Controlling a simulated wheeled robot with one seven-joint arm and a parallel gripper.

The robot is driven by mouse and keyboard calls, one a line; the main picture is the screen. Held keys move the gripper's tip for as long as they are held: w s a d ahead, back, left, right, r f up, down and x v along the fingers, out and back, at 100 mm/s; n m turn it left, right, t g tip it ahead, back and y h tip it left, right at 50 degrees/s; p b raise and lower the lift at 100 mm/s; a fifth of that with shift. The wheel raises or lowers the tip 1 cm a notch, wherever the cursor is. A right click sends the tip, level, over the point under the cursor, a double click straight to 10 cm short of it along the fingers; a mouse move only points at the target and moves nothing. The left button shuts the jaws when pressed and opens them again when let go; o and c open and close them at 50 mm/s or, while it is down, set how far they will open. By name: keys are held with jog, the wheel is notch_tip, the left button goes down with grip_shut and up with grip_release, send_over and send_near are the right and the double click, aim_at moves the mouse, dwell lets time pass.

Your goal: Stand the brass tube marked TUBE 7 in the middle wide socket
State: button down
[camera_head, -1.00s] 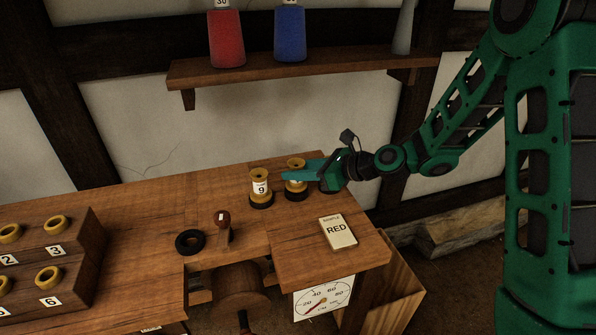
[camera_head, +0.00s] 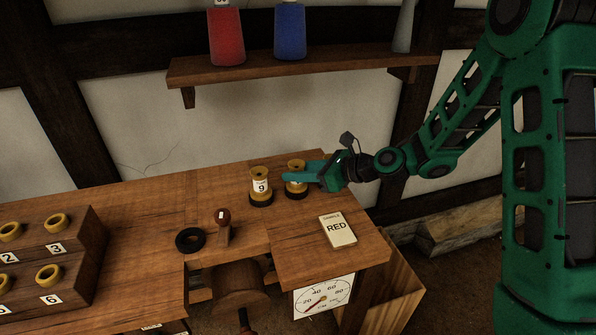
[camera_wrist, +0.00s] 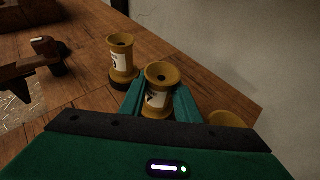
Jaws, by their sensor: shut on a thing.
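A brass tube (camera_head: 296,164) stands upright in a dark ring-like base near the back of the bench, between the fingers of my gripper (camera_head: 298,177). My gripper is shut on this tube. A second brass tube, marked 9 (camera_head: 261,185), stands upright just to the left in a dark base. In the wrist view a third brass piece (camera_wrist: 226,118) shows partly behind my gripper's body. An empty dark ring (camera_head: 190,241) lies at the bench's middle.
A stepped wooden block (camera_head: 80,235) with several brass-rimmed numbered places stands at left. A small wooden-handled piece (camera_head: 223,226) is beside the ring. A shelf (camera_head: 300,68) hangs behind.

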jog(key=c, duration=1.6)
grip_release()
jog(key=shift+v, duration=5.5)
